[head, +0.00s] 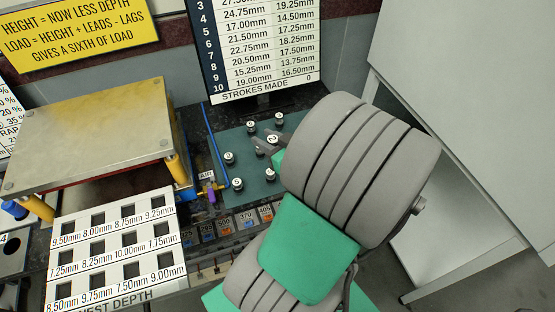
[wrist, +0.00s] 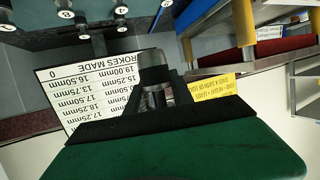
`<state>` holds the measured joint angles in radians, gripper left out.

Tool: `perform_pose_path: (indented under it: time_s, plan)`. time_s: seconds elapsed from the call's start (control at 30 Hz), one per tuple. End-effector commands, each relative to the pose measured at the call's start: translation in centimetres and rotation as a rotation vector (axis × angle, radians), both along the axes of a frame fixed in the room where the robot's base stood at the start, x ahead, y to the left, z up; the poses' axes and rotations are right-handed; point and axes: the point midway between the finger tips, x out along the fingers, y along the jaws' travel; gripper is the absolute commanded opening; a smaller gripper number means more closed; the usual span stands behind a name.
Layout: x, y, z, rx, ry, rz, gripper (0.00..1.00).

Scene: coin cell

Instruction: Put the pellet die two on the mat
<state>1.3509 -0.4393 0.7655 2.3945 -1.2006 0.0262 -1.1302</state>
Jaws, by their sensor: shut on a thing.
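The pellet die two (head: 272,139) is a small dark cylinder with a white top marked 2. My gripper (head: 267,146) is shut on it, over the dark green mat (head: 252,160) in the head view. In the wrist view the held die (wrist: 153,68) shows as a dark stepped cylinder between the fingers, with the mat (wrist: 100,9) at the top of the picture. I cannot tell how far the die is above the mat. My arm hides the mat's right side.
Several other numbered dies stand on the mat, including one at the left (head: 228,158), one at the front (head: 238,184) and one at the back (head: 279,120). A brass-coloured plate (head: 90,125) on posts stands left. A printed board (head: 265,50) rises behind. The mat's middle has bare room.

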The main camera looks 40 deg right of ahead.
Motion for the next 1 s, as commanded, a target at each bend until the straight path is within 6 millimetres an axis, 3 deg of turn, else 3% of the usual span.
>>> perform_pose_path:
  time_s: [0.03, 0.2, 0.33, 0.47, 0.67, 1.0]
  plan:
    - [-1.9, -1.4, -2.4, 0.002, -0.002, -0.041, 0.00]
    - [-7.4, -3.2, -5.4, -0.004, -0.001, -0.117, 0.00]
    - [-10.1, -3.6, -6.4, -0.005, 0.001, -0.158, 0.00]
    - [-11.1, -3.7, -6.5, -0.002, 0.001, -0.175, 0.00]
    - [-9.0, -4.3, -7.2, 0.000, 0.000, -0.164, 0.00]
    - [-2.3, -7.5, -11.1, 0.004, 0.002, -0.167, 0.00]
